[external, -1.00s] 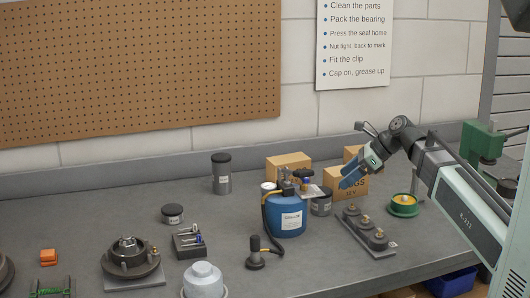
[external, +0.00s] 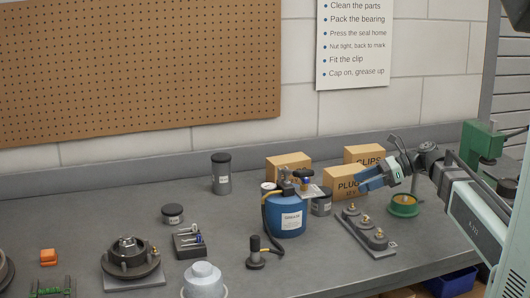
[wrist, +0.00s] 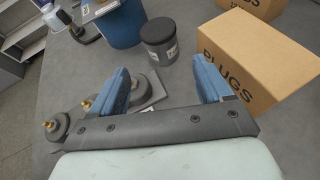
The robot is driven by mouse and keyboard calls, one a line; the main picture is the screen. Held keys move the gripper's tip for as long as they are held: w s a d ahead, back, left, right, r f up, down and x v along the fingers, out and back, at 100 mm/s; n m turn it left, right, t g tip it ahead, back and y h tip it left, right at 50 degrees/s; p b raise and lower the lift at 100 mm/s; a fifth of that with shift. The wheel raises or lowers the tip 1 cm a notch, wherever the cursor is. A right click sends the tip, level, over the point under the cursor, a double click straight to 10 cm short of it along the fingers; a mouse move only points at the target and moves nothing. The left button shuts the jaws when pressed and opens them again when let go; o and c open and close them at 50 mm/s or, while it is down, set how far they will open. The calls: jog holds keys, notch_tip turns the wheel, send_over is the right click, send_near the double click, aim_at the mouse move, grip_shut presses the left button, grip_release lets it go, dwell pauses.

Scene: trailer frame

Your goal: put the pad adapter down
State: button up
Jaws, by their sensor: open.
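My gripper (external: 371,178) is open and empty, raised above the bench near the plugs box (external: 345,184). Its blue fingers show apart in the wrist view (wrist: 162,72), with nothing between them. A grey plate (external: 380,254) lies on the bench below and to the front, bearing a row of round dark grey pieces (external: 379,239) with brass tips. Those pieces also show in the wrist view (wrist: 57,127), partly hidden by my left finger and gripper body. One of them may be the pad adapter; I cannot tell which.
A blue grease pail (external: 285,222) and a dark lidded jar (external: 321,204) stand left of my gripper. The clips box (external: 364,154) is behind. A green round part (external: 404,204) sits to the right.

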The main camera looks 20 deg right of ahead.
aim_at(321, 198)
jog(key=shift+s+a+n, duration=0.1)
jog(key=shift+n, duration=0.4)
jog(key=shift+a+f, duration=0.15)
jog(key=shift+a, duration=0.2)
jog(key=x, duration=1.3)
jog(key=shift+w+d, duration=0.1)
jog(key=shift+w, duration=0.15)
jog(key=c, duration=1.3)
jog(key=shift+c, duration=0.2)
notch_tip(321, 198, up, 18)
